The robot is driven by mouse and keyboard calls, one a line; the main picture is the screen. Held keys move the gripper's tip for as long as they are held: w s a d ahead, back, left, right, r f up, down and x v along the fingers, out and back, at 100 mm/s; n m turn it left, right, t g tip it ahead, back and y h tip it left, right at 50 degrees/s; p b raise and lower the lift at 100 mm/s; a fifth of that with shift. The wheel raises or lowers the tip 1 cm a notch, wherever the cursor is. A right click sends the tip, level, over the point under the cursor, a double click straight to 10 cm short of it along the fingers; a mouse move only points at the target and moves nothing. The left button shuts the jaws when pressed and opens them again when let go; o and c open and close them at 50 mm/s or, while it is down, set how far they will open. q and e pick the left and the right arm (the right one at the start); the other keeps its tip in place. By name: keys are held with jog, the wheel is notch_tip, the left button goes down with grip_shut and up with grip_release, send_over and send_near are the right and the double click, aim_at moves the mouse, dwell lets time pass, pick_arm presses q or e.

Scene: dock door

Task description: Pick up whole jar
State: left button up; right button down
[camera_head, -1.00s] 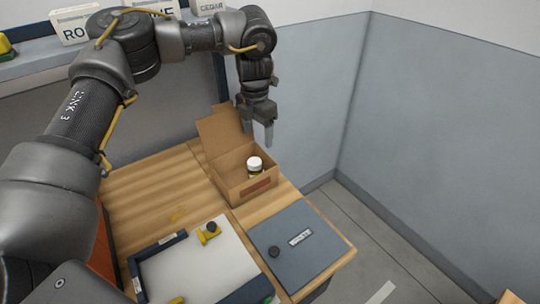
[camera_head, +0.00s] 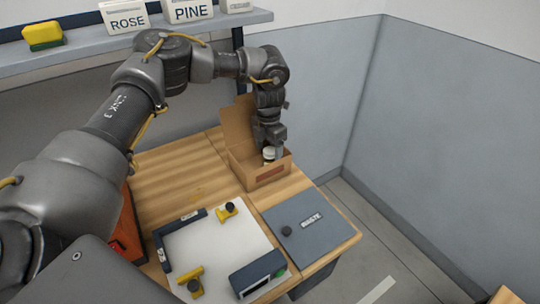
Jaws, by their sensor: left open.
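A small jar with a white lid (camera_head: 268,153) stands inside an open cardboard box (camera_head: 270,174) at the back right of the wooden table. My left gripper (camera_head: 270,152) points down into the box at the jar, with its fingers open. The fingers partly hide the jar, and I cannot tell whether they touch it. My right gripper is out of view.
A grey lid marked WASTE (camera_head: 307,227) is set in the table in front of the box. A white panel (camera_head: 215,252) with yellow clamps and dark blocks lies to its left. A shelf (camera_head: 150,42) with signs runs behind.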

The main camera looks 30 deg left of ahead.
pick_arm(q)
jog(key=shift+w+f, duration=0.15)
jog(key=shift+f, duration=0.55)
jog(key=shift+w+f, duration=0.1)
jog(key=shift+f, duration=0.35)
jog(key=shift+s, duration=0.2)
jog(key=shift+w, duration=0.1)
jog(key=c, duration=1.2)
jog(key=shift+o, duration=0.2)
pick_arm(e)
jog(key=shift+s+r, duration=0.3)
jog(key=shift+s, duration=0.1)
pick_arm(q)
jog(key=shift+r, duration=0.2)
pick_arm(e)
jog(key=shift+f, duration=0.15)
